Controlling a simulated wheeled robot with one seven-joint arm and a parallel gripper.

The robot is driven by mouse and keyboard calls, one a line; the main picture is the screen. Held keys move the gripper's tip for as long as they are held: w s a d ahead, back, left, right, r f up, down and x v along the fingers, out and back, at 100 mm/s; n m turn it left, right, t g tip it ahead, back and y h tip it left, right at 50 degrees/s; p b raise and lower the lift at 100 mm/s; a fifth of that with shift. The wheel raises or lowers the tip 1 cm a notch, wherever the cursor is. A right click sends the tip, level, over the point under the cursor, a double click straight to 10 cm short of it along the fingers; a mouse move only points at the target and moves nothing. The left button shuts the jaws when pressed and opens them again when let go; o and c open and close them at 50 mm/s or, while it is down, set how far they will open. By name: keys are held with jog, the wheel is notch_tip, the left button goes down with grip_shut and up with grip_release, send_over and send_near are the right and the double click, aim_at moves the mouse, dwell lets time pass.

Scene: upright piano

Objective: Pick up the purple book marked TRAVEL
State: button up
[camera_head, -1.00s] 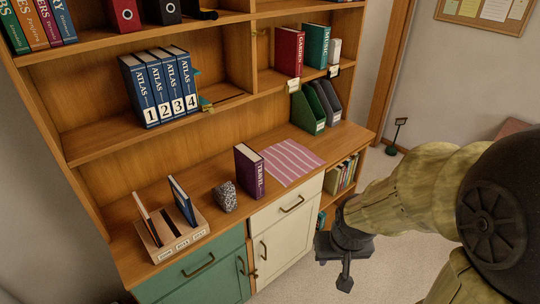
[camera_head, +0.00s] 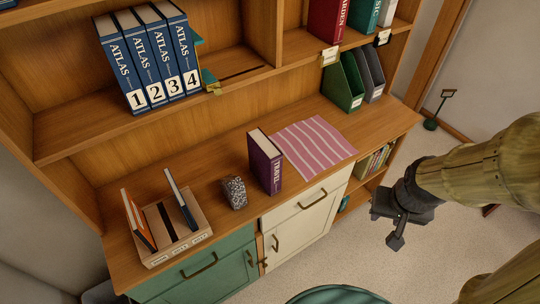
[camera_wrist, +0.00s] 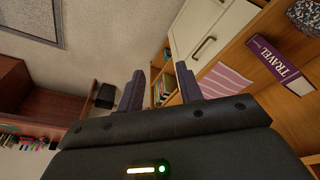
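The purple book marked TRAVEL (camera_head: 265,163) stands upright on the wooden counter, between a speckled stone block and a pink striped cloth. In the wrist view the same book (camera_wrist: 282,64) shows at the upper right, its spine lettering readable. My gripper (camera_head: 394,232) is in front of the cabinet at the right, off the counter and well apart from the book. In the wrist view its two fingers (camera_wrist: 160,88) are spread apart with nothing between them.
The speckled block (camera_head: 235,192) is just left of the book, and the striped cloth (camera_head: 312,148) lies to its right. A wooden divider box (camera_head: 178,245) holds several thin books. Blue atlases (camera_head: 150,62) stand on the shelf above. Green and grey file holders (camera_head: 343,85) are at the back right.

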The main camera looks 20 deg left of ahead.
jog(key=shift+s, duration=0.15)
jog(key=o, duration=0.3)
jog(key=shift+s, duration=0.2)
jog(key=o, duration=0.4)
jog(key=shift+f, duration=0.1)
jog(key=w+a+f+n+t+y, duration=0.2)
jog(key=w+a+f+n+t, duration=0.15)
jog(key=w, duration=0.35)
jog(key=w+a+f+n+t+y, duration=0.1)
jog(key=w+a+f+n+t, duration=0.25)
jog(key=w+a, duration=0.2)
jog(key=s+a+n+y, duration=0.1)
jog(key=a+y, duration=0.2)
jog(key=s+a+f+n+t+y, duration=0.1)
jog(key=a+y, duration=0.3)
jog(key=s+a+t+y, duration=0.1)
jog(key=s+a+y, duration=0.1)
jog(key=a+y, duration=0.1)
jog(key=shift+a+f+n+y+p, duration=0.3)
jog(key=shift+a+n, duration=0.1)
jog(key=shift+a, duration=0.15)
jog(key=shift+w, duration=0.1)
